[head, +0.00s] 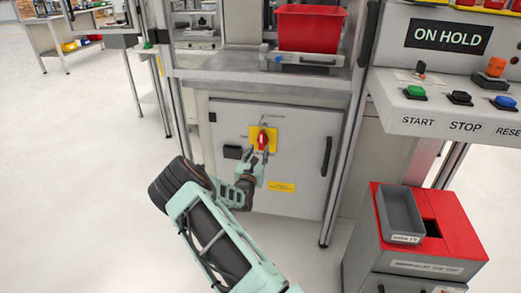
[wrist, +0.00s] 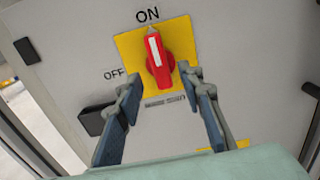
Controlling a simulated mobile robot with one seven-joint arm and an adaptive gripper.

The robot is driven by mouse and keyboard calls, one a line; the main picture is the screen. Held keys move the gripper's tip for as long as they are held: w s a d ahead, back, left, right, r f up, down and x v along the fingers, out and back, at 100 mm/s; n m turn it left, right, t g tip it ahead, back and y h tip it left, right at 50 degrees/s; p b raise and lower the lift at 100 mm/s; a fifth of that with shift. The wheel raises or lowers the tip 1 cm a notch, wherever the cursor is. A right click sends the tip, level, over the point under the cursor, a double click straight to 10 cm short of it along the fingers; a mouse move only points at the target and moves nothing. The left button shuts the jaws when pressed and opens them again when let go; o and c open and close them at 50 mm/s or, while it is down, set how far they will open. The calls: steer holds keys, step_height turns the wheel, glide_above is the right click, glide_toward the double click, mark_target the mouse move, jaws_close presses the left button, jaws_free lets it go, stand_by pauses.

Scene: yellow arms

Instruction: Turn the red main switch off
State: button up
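The red main switch (head: 263,140) sits on a yellow plate (head: 254,133) on the grey cabinet door. In the wrist view the red switch (wrist: 158,62) stands nearly upright, its white mark pointing to the ON label (wrist: 148,15). The OFF label (wrist: 115,75) is to the left of the yellow plate (wrist: 183,38). My gripper (wrist: 157,82) is open, with one finger on each side below the switch's lower part. The fingers look apart from the switch, but their exact depth is hard to tell. In the head view my gripper (head: 262,158) is just in front of the switch.
A black latch (head: 233,152) is left of the switch and a black door handle (head: 326,156) is right. A red bin (head: 309,28) stands above. A button panel (head: 445,105) and a red-topped cabinet (head: 455,235) are at right. The floor at left is clear.

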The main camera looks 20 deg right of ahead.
mark_target(261, 144)
steer(key=shift+b+x, duration=0.5)
steer(key=shift+x, duration=1.55)
jaws_close()
